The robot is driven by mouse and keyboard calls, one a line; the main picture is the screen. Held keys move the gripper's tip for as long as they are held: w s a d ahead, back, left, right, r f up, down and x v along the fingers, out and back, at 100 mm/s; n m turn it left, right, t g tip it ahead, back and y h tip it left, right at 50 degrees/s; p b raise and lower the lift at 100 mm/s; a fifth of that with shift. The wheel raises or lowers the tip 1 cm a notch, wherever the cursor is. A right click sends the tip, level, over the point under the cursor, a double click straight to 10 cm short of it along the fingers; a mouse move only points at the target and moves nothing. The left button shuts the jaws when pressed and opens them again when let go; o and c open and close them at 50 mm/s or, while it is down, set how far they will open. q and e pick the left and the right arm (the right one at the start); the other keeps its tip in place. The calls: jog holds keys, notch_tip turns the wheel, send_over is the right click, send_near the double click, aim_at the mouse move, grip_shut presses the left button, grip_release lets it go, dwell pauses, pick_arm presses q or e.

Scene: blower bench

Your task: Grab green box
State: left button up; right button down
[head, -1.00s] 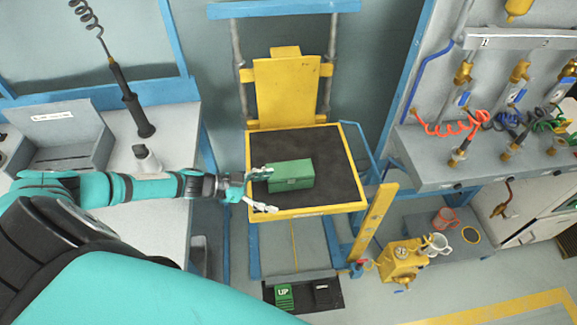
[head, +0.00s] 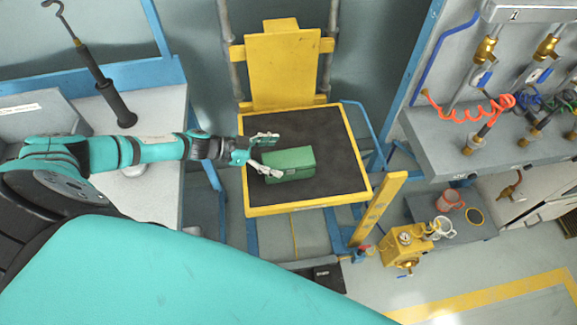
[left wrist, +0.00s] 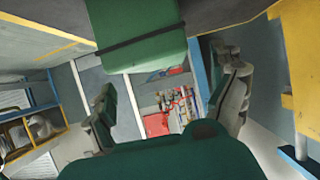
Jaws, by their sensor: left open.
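The green box (head: 288,164) lies on the black mat of the yellow-framed lift platform (head: 306,205). My left gripper (head: 268,154) is open at the left end of the box, one finger toward its far side and one near its front left corner. In the left wrist view the green box (left wrist: 135,32) shows at the top centre, above and between the spread fingers of my left gripper (left wrist: 170,95). I cannot tell whether a finger touches the box. My right gripper is not in view.
A grey bench (head: 160,95) with a black-handled hook tool (head: 115,103) stands at left. A yellow backrest (head: 283,72) rises behind the platform. At right are a grey shelf with hoses (head: 470,150), a yellow pump (head: 403,247) and cups. Bare mat lies right of the box.

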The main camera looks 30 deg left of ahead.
aim_at(289, 158)
pick_arm(q)
jog(key=b+x, duration=0.2)
jog(key=x, duration=0.2)
jog(key=shift+w+d+f+b, duration=0.1)
jog(key=shift+d+f+b, duration=0.1)
jog(key=shift+f+b, duration=0.15)
jog(key=shift+w+d, duration=0.15)
jog(key=shift+d, duration=0.05)
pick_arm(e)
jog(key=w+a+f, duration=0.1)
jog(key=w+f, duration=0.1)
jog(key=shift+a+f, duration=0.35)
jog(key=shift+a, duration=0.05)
pick_arm(q)
jog(key=c, duration=1.6)
jog(key=shift+r, duration=0.1)
jog(key=shift+c, duration=0.9)
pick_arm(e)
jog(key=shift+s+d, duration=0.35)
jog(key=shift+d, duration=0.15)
pick_arm(q)
jog(key=shift+r, duration=0.15)
